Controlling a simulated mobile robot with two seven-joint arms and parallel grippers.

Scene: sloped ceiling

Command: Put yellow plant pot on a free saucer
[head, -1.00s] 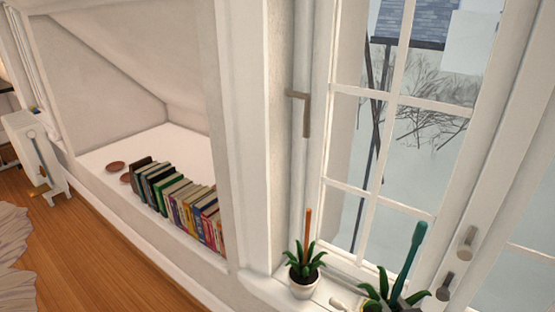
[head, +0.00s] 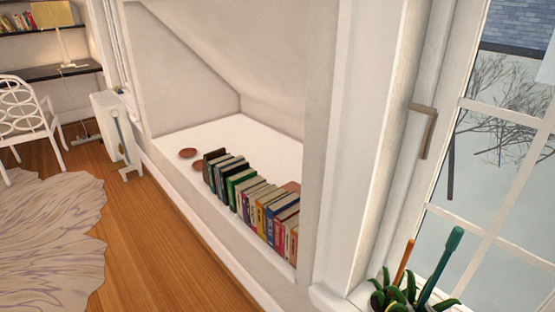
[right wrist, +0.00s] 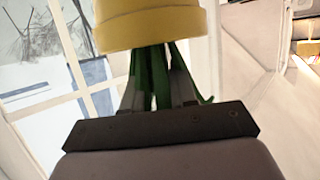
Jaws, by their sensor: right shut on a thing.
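The yellow plant pot (right wrist: 150,22) shows at the top of the right wrist view, with green leaves between it and my gripper. My right gripper (right wrist: 158,88) is shut on the plant's green stems. In the head view a leafy plant with a teal stick (head: 442,265) is at the bottom right edge; the pot itself is out of that view. Two brown saucers, one (head: 188,153) and another (head: 198,164), lie empty on the white alcove ledge. A third brown flat shape (head: 291,187) is partly hidden behind the books. My left gripper is not in view.
A row of books (head: 250,205) stands along the front of the ledge (head: 240,132), right of the saucers. An orange stick (head: 404,258) stands by the window sill. A wall post (head: 350,150) separates the alcove from the window. Wooden floor (head: 160,240) lies open at left.

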